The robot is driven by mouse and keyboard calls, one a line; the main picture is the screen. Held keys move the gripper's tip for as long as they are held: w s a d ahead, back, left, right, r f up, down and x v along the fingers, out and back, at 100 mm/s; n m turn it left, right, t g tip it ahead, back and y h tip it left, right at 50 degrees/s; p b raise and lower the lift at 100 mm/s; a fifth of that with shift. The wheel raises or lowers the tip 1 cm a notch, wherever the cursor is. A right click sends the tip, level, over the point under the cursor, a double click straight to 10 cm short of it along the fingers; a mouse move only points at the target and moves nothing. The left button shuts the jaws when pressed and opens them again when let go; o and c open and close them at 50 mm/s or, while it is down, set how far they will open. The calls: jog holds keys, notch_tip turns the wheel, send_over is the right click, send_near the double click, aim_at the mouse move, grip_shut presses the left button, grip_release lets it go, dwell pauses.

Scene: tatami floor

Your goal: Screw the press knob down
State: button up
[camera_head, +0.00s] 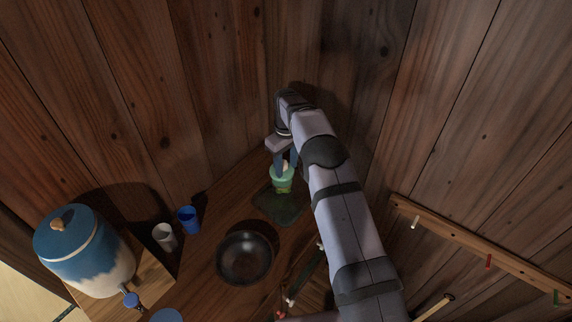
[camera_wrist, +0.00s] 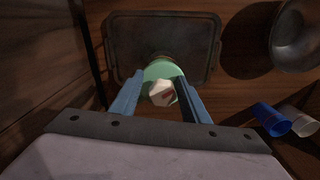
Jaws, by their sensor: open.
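The press is a green body (camera_head: 283,184) standing on a dark tray (camera_head: 268,206); in the wrist view the green body (camera_wrist: 157,71) is seen from above. Its pale faceted knob (camera_wrist: 162,94) has a reddish mark and shows in the wrist view between my two blue fingers. My gripper (camera_wrist: 160,80) is open, with one finger on each side of the knob. I cannot tell whether either finger touches it. In the head view my gripper (camera_head: 285,163) is above the green body and partly covers the knob.
A black bowl (camera_head: 245,259), a blue cup (camera_head: 188,220) and a white cup (camera_head: 165,237) stand left of the tray. A large blue-and-white lidded jar (camera_head: 85,257) is farther left. Wooden walls close in behind, and a peg rail (camera_head: 480,248) runs along the right wall.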

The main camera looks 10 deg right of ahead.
aim_at(285, 165)
jog(key=shift+s+a+f+p, duration=0.1)
jog(key=shift+s+a+p, duration=0.2)
jog(key=shift+a+p, duration=0.15)
jog(key=r+p, duration=0.1)
jog(key=r, duration=0.1)
jog(key=r+p, duration=0.2)
jog(key=r, duration=0.1)
jog(key=shift+w+d, duration=0.2)
jog(key=shift+r+p, duration=0.95)
jog(key=shift+r, duration=0.45)
jog(key=shift+r, duration=0.15)
